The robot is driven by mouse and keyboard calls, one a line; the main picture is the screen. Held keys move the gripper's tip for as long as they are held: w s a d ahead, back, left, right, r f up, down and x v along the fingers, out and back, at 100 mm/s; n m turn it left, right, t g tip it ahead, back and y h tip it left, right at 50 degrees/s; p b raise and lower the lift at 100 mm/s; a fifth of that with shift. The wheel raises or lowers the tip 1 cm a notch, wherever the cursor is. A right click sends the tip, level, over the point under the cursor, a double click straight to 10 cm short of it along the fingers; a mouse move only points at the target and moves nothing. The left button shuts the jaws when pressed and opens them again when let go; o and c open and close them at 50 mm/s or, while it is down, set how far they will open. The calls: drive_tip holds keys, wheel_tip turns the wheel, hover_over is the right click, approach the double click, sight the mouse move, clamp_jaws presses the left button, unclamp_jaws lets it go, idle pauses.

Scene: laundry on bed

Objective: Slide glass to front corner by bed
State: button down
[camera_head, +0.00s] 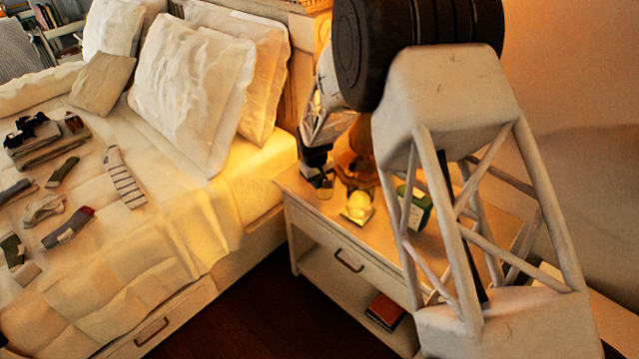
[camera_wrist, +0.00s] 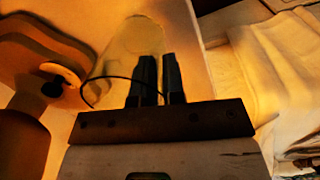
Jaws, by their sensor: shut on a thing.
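The nightstand (camera_head: 318,215) stands beside the bed (camera_head: 235,215). A clear glass (camera_head: 326,191) is on its top at the bed-side front corner. In the wrist view the glass (camera_wrist: 128,40) shows as a faint transparent shape with a dark rim line. My gripper (camera_head: 318,176) reaches down to the glass. In the wrist view its two dark fingers (camera_wrist: 160,75) are close together at the glass's right side, shut on its wall. Which finger is inside the glass is hard to tell.
A pale round item on a small square base (camera_head: 357,208) is right of the glass. A lamp base (camera_head: 358,165) stands behind, and a green item (camera_head: 417,208) is farther right. A red book (camera_head: 385,311) lies on the shelf below. Clothes lie on the bed.

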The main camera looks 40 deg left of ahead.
drive_tip(key=shift+s+a, duration=0.2)
drive_tip(key=shift+a, duration=5.9)
drive_tip(key=c, duration=1.1)
unclamp_jaws()
drive_tip(key=shift+r, duration=0.15)
drive_tip(key=shift+s+a+r, duration=0.1)
drive_tip(key=shift+r, duration=1.8)
drive_tip(key=shift+s+r, duration=0.1)
drive_tip(key=shift+r, duration=1.75)
drive_tip(key=shift+s, duration=0.1)
